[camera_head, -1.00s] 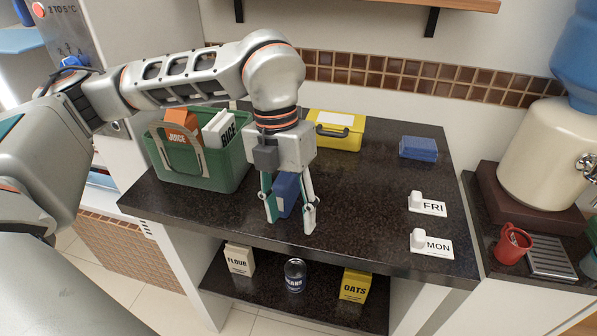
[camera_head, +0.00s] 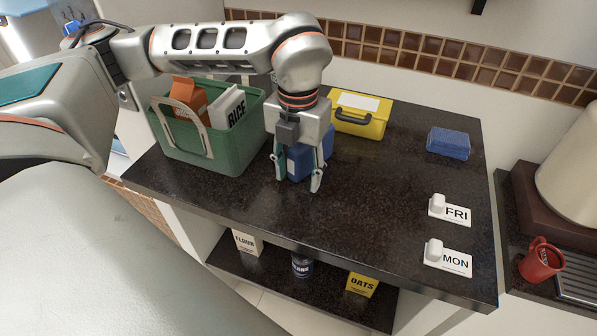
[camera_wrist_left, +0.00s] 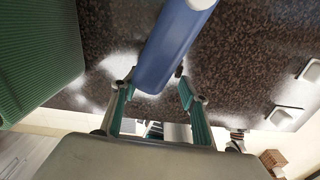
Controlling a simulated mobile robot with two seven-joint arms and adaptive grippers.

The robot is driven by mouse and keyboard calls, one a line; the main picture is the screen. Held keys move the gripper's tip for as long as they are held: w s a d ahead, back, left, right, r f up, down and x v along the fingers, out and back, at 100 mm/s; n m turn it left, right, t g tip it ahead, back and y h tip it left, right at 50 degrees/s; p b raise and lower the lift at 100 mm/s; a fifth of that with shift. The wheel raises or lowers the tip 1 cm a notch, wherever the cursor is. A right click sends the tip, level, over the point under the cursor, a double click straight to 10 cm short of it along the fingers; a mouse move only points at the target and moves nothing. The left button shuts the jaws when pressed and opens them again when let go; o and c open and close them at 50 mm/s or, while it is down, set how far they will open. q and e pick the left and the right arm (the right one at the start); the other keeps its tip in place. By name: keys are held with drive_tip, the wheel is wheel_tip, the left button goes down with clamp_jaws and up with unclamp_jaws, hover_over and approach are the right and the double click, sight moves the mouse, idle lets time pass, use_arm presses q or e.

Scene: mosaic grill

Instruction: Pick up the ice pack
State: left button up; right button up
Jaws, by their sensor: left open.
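A blue block-like thing with a pale end, which may be the ice pack, stands on the dark counter; its blue side (camera_head: 299,162) shows between and behind the fingers of my left gripper (camera_head: 298,187). In the left wrist view the blue body (camera_wrist_left: 172,48) reaches to the open fingers (camera_wrist_left: 156,92), with a finger to each side of its near end. I cannot tell whether they touch it. A second, flat blue block (camera_head: 448,143) lies at the counter's right rear and could also be an ice pack. My right gripper is not in view.
A green crate (camera_head: 238,158) with a juice carton (camera_head: 187,95) and a rice box (camera_head: 228,108) stands left. A yellow case (camera_head: 362,118) is behind. FRI (camera_head: 452,211) and MON (camera_head: 450,258) signs sit right. The counter's front middle is clear.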

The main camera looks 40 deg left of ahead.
use_arm(q)
drive_tip(key=shift+f, duration=0.75)
clamp_jaws()
unclamp_jaws()
